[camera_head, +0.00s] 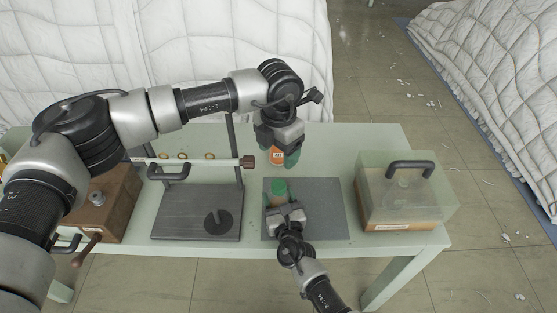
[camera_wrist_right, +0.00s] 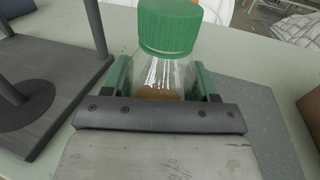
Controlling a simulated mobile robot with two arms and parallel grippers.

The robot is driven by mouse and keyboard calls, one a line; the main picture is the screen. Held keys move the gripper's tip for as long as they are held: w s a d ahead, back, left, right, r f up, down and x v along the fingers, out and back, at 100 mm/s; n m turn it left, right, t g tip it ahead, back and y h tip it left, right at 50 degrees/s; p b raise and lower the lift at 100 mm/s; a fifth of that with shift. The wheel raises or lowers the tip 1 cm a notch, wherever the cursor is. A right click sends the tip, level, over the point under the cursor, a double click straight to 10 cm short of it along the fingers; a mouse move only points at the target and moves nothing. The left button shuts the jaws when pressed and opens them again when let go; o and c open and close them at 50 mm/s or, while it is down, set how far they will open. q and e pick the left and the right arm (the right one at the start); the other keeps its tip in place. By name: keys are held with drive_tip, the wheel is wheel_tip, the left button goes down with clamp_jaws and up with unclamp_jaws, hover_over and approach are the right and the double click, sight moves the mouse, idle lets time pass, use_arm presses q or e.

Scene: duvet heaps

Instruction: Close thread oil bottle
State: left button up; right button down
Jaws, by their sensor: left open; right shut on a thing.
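The thread oil bottle is clear with brown oil inside (camera_wrist_right: 160,82) and has a ribbed green cap (camera_wrist_right: 170,26) on its top. The cap also shows in the head view (camera_head: 279,187). My right gripper (camera_wrist_right: 160,85) is shut on the bottle, with a green finger on each side of its body, below the cap. In the head view my right gripper (camera_head: 281,202) is over the grey mat, and the bottle stands upright. My left gripper (camera_head: 280,158) is open, pointing down behind the bottle, apart from the cap.
An orange thing with a white label (camera_head: 277,156) shows by my left gripper's fingers. A dark stand (camera_head: 197,228) is left of the grey mat (camera_head: 333,220). A clear-lidded box (camera_head: 400,215) stands right, a brown box (camera_head: 112,215) far left.

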drive_tip(key=shift+c, duration=1.1)
unclamp_jaws()
drive_tip(key=v, duration=1.1)
drive_tip(key=shift+w, duration=0.1)
